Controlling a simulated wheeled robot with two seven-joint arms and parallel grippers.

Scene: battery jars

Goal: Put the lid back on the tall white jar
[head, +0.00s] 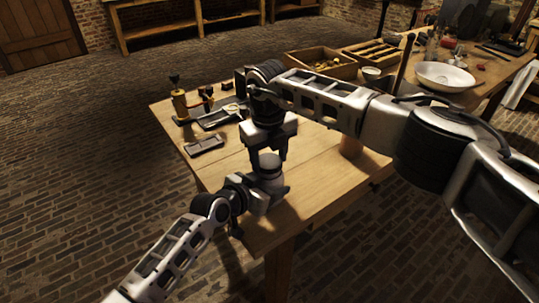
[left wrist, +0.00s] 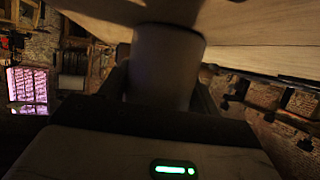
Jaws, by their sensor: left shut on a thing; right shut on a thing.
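The tall white jar (left wrist: 168,72) stands between the fingers of my left gripper (left wrist: 163,95) in the left wrist view, dim and in shadow. A slightly wider band shows at its upper end in that picture; I cannot tell whether it is rim, base or lid. In the head view my left gripper (head: 268,181) is shut on the jar near the table's front edge. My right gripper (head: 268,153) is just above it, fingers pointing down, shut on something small. That thing is mostly hidden by the fingers and is probably the lid. I cannot see whether it touches the jar.
The wooden table (head: 318,205) has bare room at its front right. A dark tray (head: 204,146) and a brass device (head: 181,104) are at its left. Wooden boxes (head: 322,62) are at the back. A white basin (head: 444,75) is farther right.

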